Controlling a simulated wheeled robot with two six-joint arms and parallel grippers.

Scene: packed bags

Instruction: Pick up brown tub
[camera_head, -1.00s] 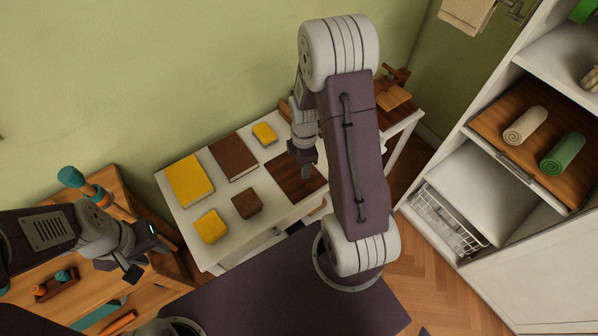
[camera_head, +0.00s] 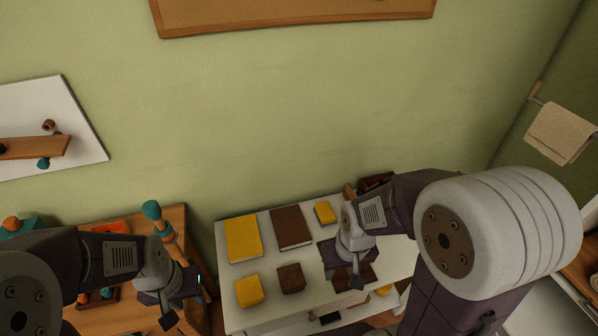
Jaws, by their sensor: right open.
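A small brown block-like item (camera_head: 291,278), which looks like the brown tub, sits on the white table in the front row, right of a small yellow one (camera_head: 249,290). A larger flat brown item (camera_head: 291,227) lies behind it. My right gripper (camera_head: 343,277) is open and empty, pointing down to the right of the small brown item, apart from it and over a dark wooden board (camera_head: 361,271). My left gripper (camera_head: 187,308) is at the left, over the wooden desk's edge; it looks open and empty.
A large yellow item (camera_head: 243,238) and a small yellow one (camera_head: 325,212) also lie on the white table (camera_head: 268,318). A wooden desk (camera_head: 112,321) with tools stands left. A towel (camera_head: 560,133) hangs at the right wall. My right arm hides the table's right side.

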